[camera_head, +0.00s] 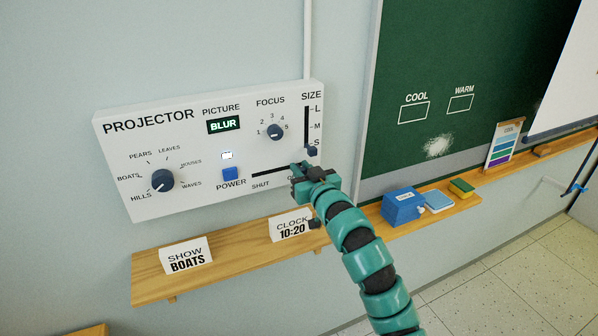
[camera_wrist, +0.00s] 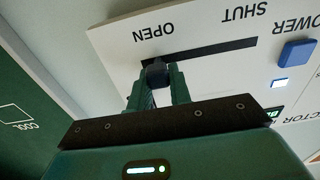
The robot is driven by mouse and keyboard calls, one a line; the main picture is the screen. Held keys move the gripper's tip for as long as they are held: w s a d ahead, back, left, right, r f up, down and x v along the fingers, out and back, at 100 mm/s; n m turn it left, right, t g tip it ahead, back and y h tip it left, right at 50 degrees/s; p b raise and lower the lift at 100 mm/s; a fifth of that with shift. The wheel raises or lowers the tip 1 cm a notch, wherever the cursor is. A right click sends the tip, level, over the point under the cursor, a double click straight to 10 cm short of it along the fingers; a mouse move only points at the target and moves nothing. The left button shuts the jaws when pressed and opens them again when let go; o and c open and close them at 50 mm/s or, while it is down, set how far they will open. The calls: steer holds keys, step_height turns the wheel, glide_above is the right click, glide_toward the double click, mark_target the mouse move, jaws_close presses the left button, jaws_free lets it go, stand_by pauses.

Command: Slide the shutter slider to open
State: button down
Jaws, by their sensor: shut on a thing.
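The white projector panel (camera_head: 205,205) is mounted on the wall. Its shutter slot (camera_head: 268,172) runs level below the focus dial, with SHUT at its left end. In the wrist view the slot (camera_wrist: 215,50) appears upside down, with OPEN on the left and SHUT on the right. The dark shutter slider knob (camera_wrist: 156,72) sits at the OPEN side of the slot. My gripper (camera_head: 305,172) is shut on this knob, with one finger on each side, as the wrist view (camera_wrist: 158,88) shows. My gripper hides the knob and most of the OPEN label in the head view.
The size slider (camera_head: 312,151) sits close above my gripper, near S. The blue power button (camera_head: 230,174) is to the left. Below is a wooden shelf (camera_head: 225,256) with the clock card (camera_head: 290,225) and show card (camera_head: 186,254). A chalkboard (camera_head: 450,70) is to the right.

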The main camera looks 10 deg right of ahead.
steer(key=c, duration=1.3)
jaws_free()
steer(key=shift+w+d, duration=0.15)
steer(key=shift+d, duration=0.2)
steer(key=shift+a, duration=0.1)
steer(key=shift+s+f, duration=0.1)
steer(key=shift+s, duration=0.3)
steer(key=v, duration=0.3)
steer(key=p+v, duration=0.1)
steer(key=v, duration=0.7)
steer(key=shift+s+d+r, duration=0.1)
steer(key=shift+d+r, duration=0.15)
steer(key=shift+r, duration=0.15)
steer(key=shift+s+p, duration=0.1)
steer(key=shift+p, duration=0.75)
